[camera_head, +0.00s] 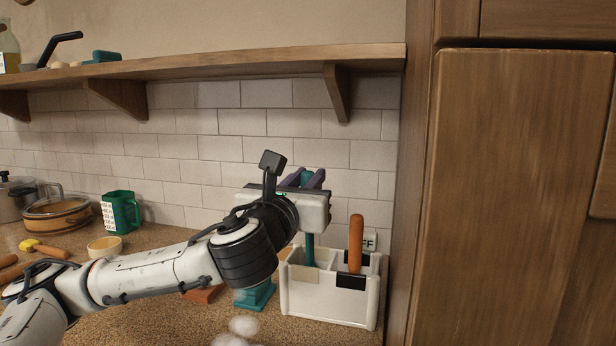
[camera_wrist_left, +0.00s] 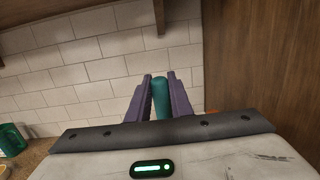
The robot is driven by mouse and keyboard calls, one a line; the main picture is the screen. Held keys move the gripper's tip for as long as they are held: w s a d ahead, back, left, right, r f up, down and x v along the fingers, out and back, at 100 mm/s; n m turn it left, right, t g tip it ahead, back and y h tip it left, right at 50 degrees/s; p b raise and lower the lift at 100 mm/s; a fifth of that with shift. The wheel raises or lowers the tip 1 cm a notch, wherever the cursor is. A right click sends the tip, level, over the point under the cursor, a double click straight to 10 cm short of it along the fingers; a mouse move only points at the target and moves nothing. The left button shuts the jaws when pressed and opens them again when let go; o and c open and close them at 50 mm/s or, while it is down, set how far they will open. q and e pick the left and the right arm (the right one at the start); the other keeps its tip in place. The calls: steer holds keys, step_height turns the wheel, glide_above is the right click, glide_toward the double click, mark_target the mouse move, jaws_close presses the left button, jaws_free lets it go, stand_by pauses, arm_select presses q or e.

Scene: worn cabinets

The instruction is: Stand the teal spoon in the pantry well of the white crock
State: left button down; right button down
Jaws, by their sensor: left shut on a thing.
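The white crock (camera_head: 328,304) stands on the counter against the dark cabinet side, divided into wells with small coloured labels. My left gripper (camera_head: 306,178) is above it, its purple fingers shut on the teal spoon (camera_head: 310,249). The spoon is upright; its lower part shows below the gripper and passes into the crock's front left well, behind the cream label (camera_head: 303,273). Its lower end is hidden, so I cannot tell whether it touches the bottom. In the left wrist view the teal handle (camera_wrist_left: 162,100) is between the fingers (camera_wrist_left: 162,99). I cannot read which well is pantry.
An orange-brown handle (camera_head: 356,243) stands in the crock's right well, behind a black label (camera_head: 351,282). A teal object (camera_head: 256,297) sits left of the crock. A green measuring cup (camera_head: 120,212), small bowl (camera_head: 105,247) and pot (camera_head: 57,215) are farther left. A shelf (camera_head: 230,63) hangs above.

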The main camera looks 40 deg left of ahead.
arm_select(q)
steer(key=shift+f, duration=0.1)
steer(key=c, duration=1.8)
jaws_free()
steer(key=shift+o, duration=2.6)
